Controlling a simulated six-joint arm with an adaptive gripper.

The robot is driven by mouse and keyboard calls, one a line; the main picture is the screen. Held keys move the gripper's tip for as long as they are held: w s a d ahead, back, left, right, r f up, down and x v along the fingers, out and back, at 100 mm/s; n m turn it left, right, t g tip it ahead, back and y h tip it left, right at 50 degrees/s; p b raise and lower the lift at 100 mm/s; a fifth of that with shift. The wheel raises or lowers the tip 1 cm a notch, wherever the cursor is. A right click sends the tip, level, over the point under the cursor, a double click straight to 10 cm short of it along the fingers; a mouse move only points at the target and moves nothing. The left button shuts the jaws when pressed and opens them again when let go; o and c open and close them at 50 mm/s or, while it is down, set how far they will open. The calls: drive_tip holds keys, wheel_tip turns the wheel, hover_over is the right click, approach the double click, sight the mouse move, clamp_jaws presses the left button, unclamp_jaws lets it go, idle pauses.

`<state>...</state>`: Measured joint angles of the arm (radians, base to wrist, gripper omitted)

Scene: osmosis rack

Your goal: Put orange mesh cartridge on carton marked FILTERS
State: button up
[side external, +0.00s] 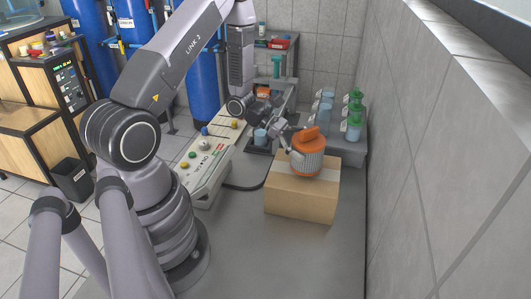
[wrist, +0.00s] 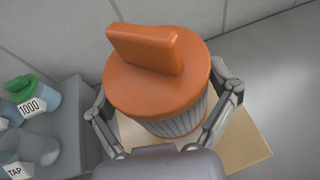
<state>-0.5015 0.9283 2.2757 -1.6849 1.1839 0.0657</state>
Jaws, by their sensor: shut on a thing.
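The orange mesh cartridge (side external: 307,158) has an orange cap with a raised tab and a grey pleated or mesh body. In the wrist view the cartridge (wrist: 160,85) sits between both fingers of my gripper (wrist: 168,105), which is shut on its sides. In the side view my gripper (side external: 290,140) reaches it from the upper left. The cardboard carton (side external: 300,203) is directly below the cartridge; its tan top also shows in the wrist view (wrist: 250,150). The cartridge is upright and at the carton's top, but I cannot tell whether it touches. No FILTERS marking shows on the carton's visible faces.
A control panel (side external: 212,165) with coloured buttons lies to the left. A tiled wall (side external: 420,150) bounds the right. The bench (side external: 270,255) in front of the carton is clear.

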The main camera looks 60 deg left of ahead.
drive_tip(key=shift+f, duration=0.7)
drive_tip(key=o, duration=0.9)
drive_tip(key=shift+f, duration=0.1)
drive_tip(key=shift+o, duration=0.2)
